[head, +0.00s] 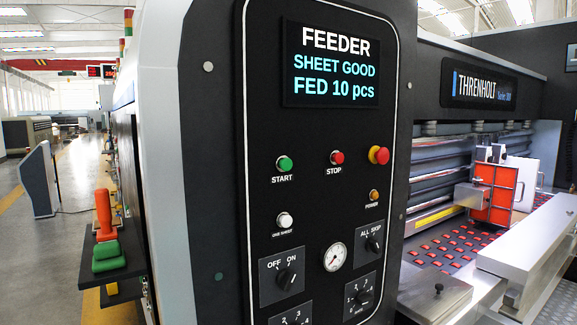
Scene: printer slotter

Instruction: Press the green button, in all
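The green button (284,164), labelled START, sits on the dark control panel (262,120) of the printer slotter, at upper left below the screen. The screen (331,66) reads "FEEDER", "SHEET GOOD", "FED 10 pcs". The red STOP button (336,157) is to the right of the green one. Neither of my grippers shows in the head view, and nothing covers the green button.
A red and yellow knob (378,155), an orange power lamp (374,195), a white button (285,220), a gauge (334,257) and rotary switches (287,278) share the panel. An orange-and-green object (104,232) is on a shelf at left. Open floor (62,270) lies left.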

